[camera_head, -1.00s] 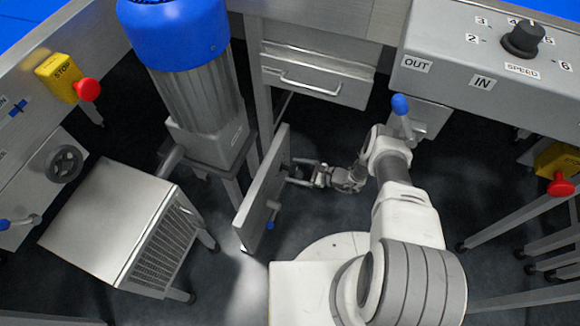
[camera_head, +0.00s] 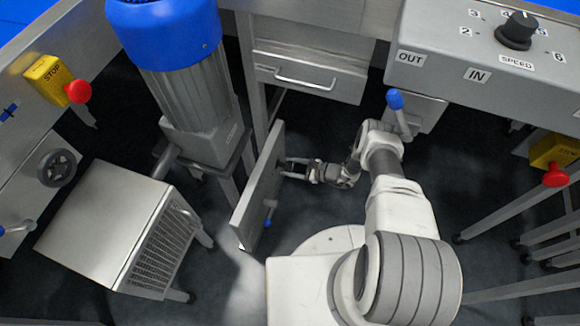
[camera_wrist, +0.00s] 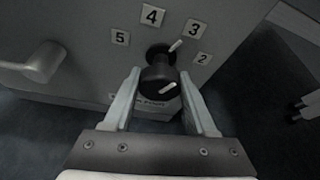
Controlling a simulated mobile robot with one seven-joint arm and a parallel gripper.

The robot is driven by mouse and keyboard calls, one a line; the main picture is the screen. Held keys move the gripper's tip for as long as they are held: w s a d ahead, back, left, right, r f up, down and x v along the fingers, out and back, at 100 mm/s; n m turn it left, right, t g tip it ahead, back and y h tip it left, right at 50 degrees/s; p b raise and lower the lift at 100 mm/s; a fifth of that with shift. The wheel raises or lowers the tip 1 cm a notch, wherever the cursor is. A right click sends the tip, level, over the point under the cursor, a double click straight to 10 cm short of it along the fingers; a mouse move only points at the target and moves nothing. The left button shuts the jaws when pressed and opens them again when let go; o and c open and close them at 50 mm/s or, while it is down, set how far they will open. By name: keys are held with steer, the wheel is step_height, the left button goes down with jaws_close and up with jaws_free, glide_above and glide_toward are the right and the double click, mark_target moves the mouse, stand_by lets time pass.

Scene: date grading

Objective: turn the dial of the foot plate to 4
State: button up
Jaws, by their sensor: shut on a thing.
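The foot plate (camera_head: 262,188) is an upright grey panel left of my arm in the head view. In the wrist view its face (camera_wrist: 90,75) carries the labels 5, 4 (camera_wrist: 152,16), 3 (camera_wrist: 195,28) and 2 around a black dial (camera_wrist: 158,72). The dial's white mark points up and right, roughly at the 3. My gripper (camera_wrist: 160,75) has one finger on each side of the dial and is shut on it. A lower label is partly hidden behind the dial. In the head view my gripper (camera_head: 288,168) reaches the plate, and the dial is hard to make out.
A lever with a blue tip (camera_head: 268,215) projects from the plate; a grey handle (camera_wrist: 42,62) shows in the wrist view. A blue-capped motor (camera_head: 190,90) and a metal box (camera_head: 105,220) stand left. A blue-knobbed lever (camera_head: 397,108) stands close to my arm.

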steer(key=shift+n, duration=0.3)
steer(key=shift+n+t, duration=0.9)
steer(key=shift+n+t+h, duration=0.3)
steer(key=shift+n+t, duration=0.3)
steer(key=shift+n, duration=0.5)
steer(key=o, duration=1.4)
steer(key=shift+d, duration=0.1)
